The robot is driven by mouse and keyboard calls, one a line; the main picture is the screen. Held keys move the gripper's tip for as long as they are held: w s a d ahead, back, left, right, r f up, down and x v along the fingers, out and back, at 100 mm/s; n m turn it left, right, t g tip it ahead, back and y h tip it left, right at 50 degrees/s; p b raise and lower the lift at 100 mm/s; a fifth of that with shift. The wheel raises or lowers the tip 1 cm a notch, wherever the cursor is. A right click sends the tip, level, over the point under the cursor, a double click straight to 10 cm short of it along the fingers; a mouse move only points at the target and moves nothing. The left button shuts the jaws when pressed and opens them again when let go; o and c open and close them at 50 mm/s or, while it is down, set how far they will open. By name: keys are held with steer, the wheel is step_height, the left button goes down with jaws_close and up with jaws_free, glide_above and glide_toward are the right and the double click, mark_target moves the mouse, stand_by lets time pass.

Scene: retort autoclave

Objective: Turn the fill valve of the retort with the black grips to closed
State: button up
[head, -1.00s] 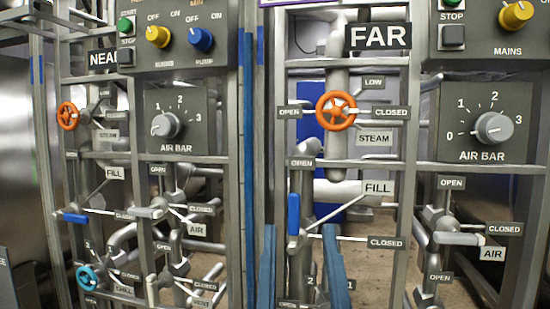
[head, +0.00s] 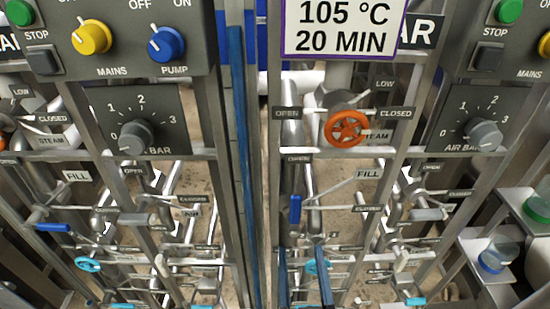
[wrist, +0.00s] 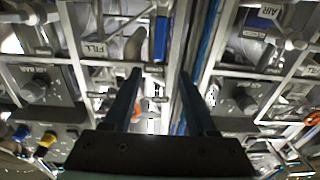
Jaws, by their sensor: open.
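In the head view, the right panel's fill valve has a blue lever (head: 295,210) standing upright below an OPEN label, with a CLOSED label to its right and a FILL label (head: 369,174) above right. The left panel's fill valve has a blue lever (head: 53,227) lying level near its FILL label (head: 77,176). My gripper (head: 301,256) is open and empty, its blue fingers just below the upright lever. In the wrist view my gripper (wrist: 161,73) points toward that lever (wrist: 160,38), apart from it. No black grips show, so I cannot tell which retort has them.
Orange wheel (head: 346,128) and AIR BAR knob (head: 484,134) sit around the right valve; another knob (head: 135,137) is on the left panel. Metal posts and pipes crowd the space. A sign (head: 345,28) hangs at top. Jars (head: 497,255) stand at right.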

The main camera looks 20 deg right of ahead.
mark_target(296, 207)
steer(key=p+x, duration=0.1)
steer(key=x, duration=1.1)
steer(key=shift+w+d+f+p, duration=0.2)
steer(key=shift+w+f+p, duration=0.05)
steer(key=shift+f+p, duration=0.1)
steer(key=shift+r, duration=0.1)
jaws_close()
stand_by(1.1)
